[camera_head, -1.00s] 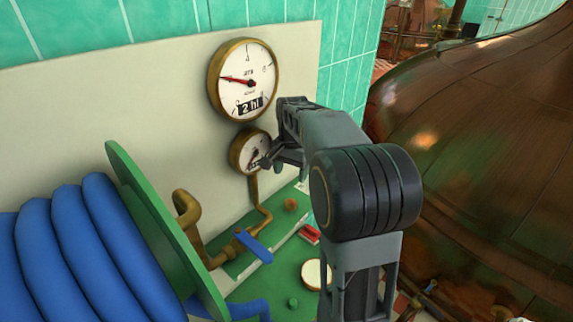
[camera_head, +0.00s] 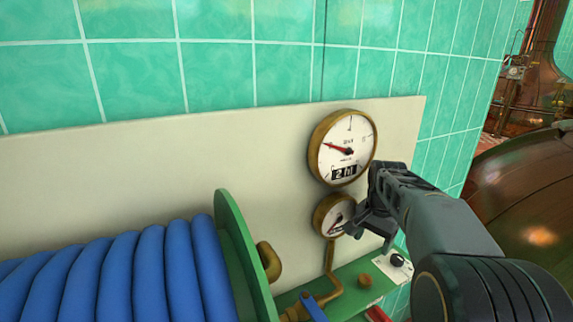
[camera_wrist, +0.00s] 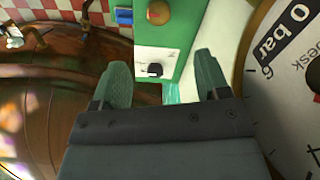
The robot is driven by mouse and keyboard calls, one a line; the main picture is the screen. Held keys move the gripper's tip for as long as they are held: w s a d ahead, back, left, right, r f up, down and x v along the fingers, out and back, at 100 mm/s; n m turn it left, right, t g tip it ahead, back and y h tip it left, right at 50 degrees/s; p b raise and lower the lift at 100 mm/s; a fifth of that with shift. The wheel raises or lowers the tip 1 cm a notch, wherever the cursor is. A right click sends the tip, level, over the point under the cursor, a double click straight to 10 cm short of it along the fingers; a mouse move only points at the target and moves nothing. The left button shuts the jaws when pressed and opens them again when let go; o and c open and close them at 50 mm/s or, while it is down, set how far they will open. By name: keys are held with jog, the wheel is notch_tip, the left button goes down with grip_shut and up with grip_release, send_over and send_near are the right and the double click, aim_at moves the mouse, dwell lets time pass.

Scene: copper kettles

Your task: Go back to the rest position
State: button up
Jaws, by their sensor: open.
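My gripper (camera_head: 366,232) is open in the head view, close to the small brass-rimmed gauge (camera_head: 331,213) and overlapping its right side. In the wrist view my gripper (camera_wrist: 162,72) has its two fingers spread, with nothing between them. Beyond the gap is a white plate with a black knob (camera_wrist: 154,69) on a green panel. The knob also shows in the head view (camera_head: 397,260). Whether a finger touches the small gauge, I cannot tell.
A larger gauge (camera_head: 342,147) marked "2 hl" hangs on the pale board (camera_head: 150,160). A blue hose on a green reel (camera_head: 232,250) is at lower left. A copper kettle (camera_head: 530,200) stands at right. A gauge face (camera_wrist: 298,100) is close at right in the wrist view.

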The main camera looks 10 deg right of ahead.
jog(key=s+a+f+n+t, duration=0.2)
jog(key=s+a+n, duration=0.2)
jog(key=s, duration=0.4)
jog(key=s+a+f+n+t, duration=0.1)
jog(key=s+a+f+n, duration=0.1)
jog(key=s+a+n, duration=0.3)
jog(key=s, duration=0.3)
jog(key=shift+f+n+t, duration=0.25)
jog(key=shift+n+t, duration=0.15)
jog(key=shift+s, duration=0.1)
